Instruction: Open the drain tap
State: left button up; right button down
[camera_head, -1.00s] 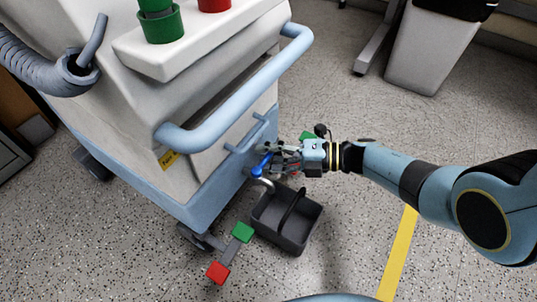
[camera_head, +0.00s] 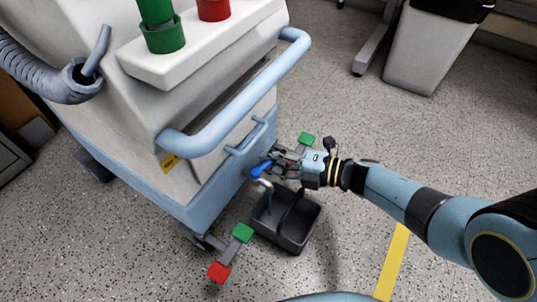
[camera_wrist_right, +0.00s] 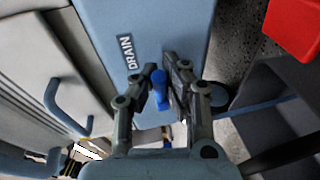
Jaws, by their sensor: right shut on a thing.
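The drain tap has a blue lever (camera_head: 261,169) on the lower side of the cart, above a bent metal spout (camera_head: 265,186). My right gripper (camera_head: 271,161) reaches in from the right and is shut on the blue lever. In the right wrist view the lever (camera_wrist_right: 160,88) stands between the two dark fingers of the gripper (camera_wrist_right: 160,72), beside a "DRAIN" label (camera_wrist_right: 126,53) on the light blue panel. The fingers hide part of the lever and the tap body. My left gripper is not in view.
A dark open bucket (camera_head: 293,240) with a handle stands on the floor below the spout. The cart (camera_head: 175,190) has a blue push bar (camera_head: 240,90) above the tap. Red (camera_head: 219,272) and green (camera_head: 242,233) pedals lie near the bucket. Floor to the right is mostly clear.

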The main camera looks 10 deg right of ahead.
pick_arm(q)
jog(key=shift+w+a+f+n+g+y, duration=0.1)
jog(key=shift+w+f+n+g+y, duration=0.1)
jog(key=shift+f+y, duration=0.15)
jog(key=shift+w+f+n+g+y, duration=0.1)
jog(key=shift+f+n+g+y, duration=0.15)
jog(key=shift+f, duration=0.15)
pick_arm(e)
jog(key=shift+s+d+m+t+h, duration=0.1)
jog(key=shift+s+m+t+h, duration=0.25)
jog(key=shift+m+t+h, duration=0.5)
jog(key=shift+s+d+m+t+h, duration=0.15)
jog(key=shift+s+m+t+h, duration=0.25)
jog(key=shift+m+t+h, duration=0.45)
jog(key=shift+s+d+m+t+h, duration=0.1)
jog(key=shift+s+m+t+h, duration=0.25)
jog(key=shift+m+t+h, duration=0.5)
jog(key=c, duration=1.3)
grip_release()
jog(key=shift+c, duration=0.2)
jog(key=v, duration=1.2)
jog(key=shift+r, duration=0.3)
jog(key=shift+a, duration=0.1)
